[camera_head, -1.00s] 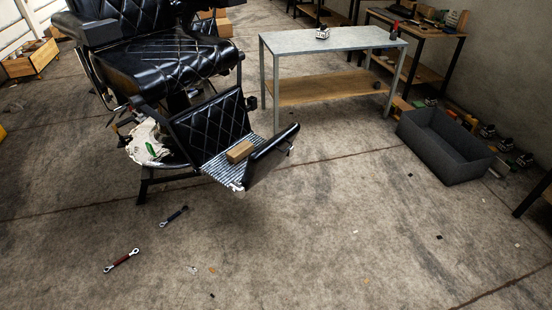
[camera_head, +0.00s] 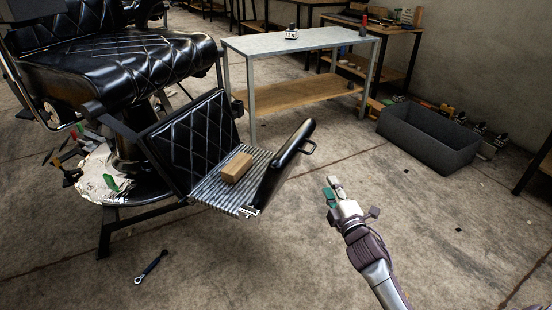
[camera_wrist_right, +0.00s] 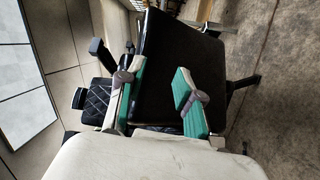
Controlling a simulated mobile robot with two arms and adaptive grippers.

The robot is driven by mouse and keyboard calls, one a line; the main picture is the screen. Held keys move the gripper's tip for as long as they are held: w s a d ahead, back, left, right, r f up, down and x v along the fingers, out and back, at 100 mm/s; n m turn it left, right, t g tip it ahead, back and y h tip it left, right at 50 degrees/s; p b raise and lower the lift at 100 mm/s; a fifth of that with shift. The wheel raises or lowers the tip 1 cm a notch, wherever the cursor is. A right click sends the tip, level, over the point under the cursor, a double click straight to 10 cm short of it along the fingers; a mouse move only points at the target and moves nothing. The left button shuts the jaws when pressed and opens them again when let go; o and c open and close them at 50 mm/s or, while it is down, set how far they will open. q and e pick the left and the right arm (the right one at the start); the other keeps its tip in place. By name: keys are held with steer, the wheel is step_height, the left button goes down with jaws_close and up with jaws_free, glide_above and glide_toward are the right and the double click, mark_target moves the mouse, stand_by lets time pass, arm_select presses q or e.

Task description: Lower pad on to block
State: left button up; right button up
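The black pad (camera_head: 286,158) stands raised and tilted at the outer edge of the chair's ribbed metal footrest (camera_head: 213,192), with a small handle on its right side. The wooden block (camera_head: 236,167) lies on the footrest, beside the pad and apart from its upper part. My right gripper (camera_head: 331,189) is to the right of the pad, in front of it and clear of it. In the right wrist view the gripper (camera_wrist_right: 160,72) is open, its green-lined fingers apart, with a broad dark panel, apparently the pad, beyond them. My left gripper is not in view.
The barber chair (camera_head: 110,65) stands at the left. A metal-topped table (camera_head: 290,45) is behind the footrest. A grey open bin (camera_head: 430,135) sits at the right. A wrench (camera_head: 151,266) lies on the floor. The floor right of the footrest is mostly clear.

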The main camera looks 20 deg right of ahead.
step_height(320, 180, up, 2)
steer(key=w, duration=0.1)
steer(key=b, duration=0.1)
glide_toward(312, 150)
steer(key=w+d, duration=0.1)
steer(key=w, duration=0.2)
steer(key=shift+n+t, duration=0.3)
steer(key=w, duration=0.2)
steer(key=w+b, duration=0.1)
steer(key=w, duration=0.1)
steer(key=w+d, duration=0.1)
steer(key=w, duration=0.1)
steer(key=shift+w, duration=0.3)
steer(key=shift+w+d+b, duration=0.1)
steer(key=shift+w+b, duration=0.2)
steer(key=shift+w, duration=0.1)
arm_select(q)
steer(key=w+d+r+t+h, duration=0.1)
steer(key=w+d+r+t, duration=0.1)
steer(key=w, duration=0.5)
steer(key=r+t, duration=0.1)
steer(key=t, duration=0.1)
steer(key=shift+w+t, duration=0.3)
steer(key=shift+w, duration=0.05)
arm_select(e)
jaws_close()
